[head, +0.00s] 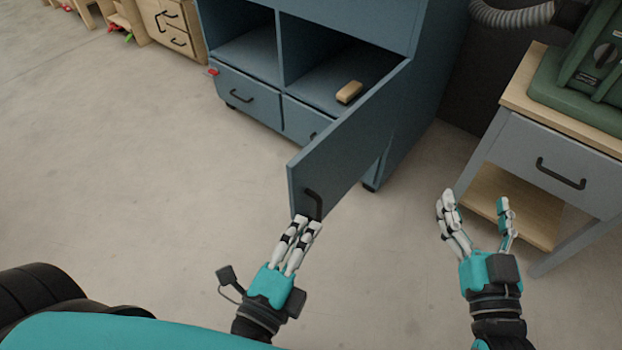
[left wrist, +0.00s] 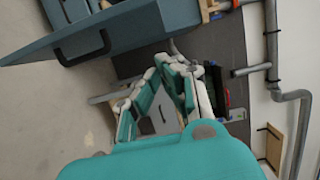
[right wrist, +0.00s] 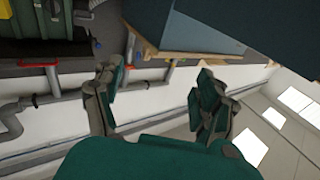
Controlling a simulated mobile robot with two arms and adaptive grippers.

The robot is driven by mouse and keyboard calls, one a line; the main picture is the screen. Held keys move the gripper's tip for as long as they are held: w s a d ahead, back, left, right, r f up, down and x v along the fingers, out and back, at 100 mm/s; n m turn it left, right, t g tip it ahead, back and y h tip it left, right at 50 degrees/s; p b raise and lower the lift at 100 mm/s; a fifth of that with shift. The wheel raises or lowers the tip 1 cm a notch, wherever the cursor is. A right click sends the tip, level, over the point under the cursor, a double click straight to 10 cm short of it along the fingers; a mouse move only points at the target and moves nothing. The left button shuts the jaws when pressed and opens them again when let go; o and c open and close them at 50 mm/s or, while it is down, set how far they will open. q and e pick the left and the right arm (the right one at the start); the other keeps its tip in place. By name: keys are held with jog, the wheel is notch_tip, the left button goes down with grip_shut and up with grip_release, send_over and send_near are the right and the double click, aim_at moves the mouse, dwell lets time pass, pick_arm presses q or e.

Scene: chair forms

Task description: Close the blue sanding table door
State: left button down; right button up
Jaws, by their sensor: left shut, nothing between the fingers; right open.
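The blue sanding table (head: 345,25) stands at the top middle of the head view. Its blue door (head: 345,150) is swung open toward me, hinged on the cabinet's right side, with a black handle (head: 315,203) near its free edge. The door also shows in the left wrist view (left wrist: 110,35), with its handle (left wrist: 85,48). My left gripper (head: 306,224) is shut and empty, its fingertips at the door's lower free end by the handle. I cannot tell if they touch it. My right gripper (head: 476,205) is open and empty, to the right of the door and apart from it.
A tan block (head: 349,92) lies in the cabinet's open right compartment. Drawers (head: 248,95) sit below. A grey table (head: 545,150) with a green machine (head: 585,75) stands close beyond my right gripper. The floor left of the door is clear.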

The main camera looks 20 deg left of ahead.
pick_arm(q)
jog(key=w+p, duration=0.2)
jog(key=w, duration=0.1)
pick_arm(e)
jog(key=s+d+f+g+h+p, duration=0.1)
jog(key=s+d+f+g+h, duration=0.1)
jog(key=s+f+g, duration=0.4)
jog(key=s+d+f+g+h+p, duration=0.1)
jog(key=d+f+g, duration=0.15)
jog(key=f, duration=0.45)
pick_arm(q)
jog(key=p, duration=0.3)
send_over(308, 179)
jog(key=s+d, duration=0.2)
jog(key=s, duration=0.2)
jog(key=shift+s+a, duration=0.1)
jog(key=shift+s, duration=0.1)
pick_arm(e)
jog(key=s+d+f+g+h, duration=0.1)
jog(key=s+d+f+g, duration=0.1)
jog(key=s+g, duration=0.4)
jog(key=shift+s+d+f+m, duration=0.2)
jog(key=shift+s+f+m, duration=0.2)
jog(key=shift+s, duration=1.35)
pick_arm(q)
jog(key=shift+a, duration=0.15)
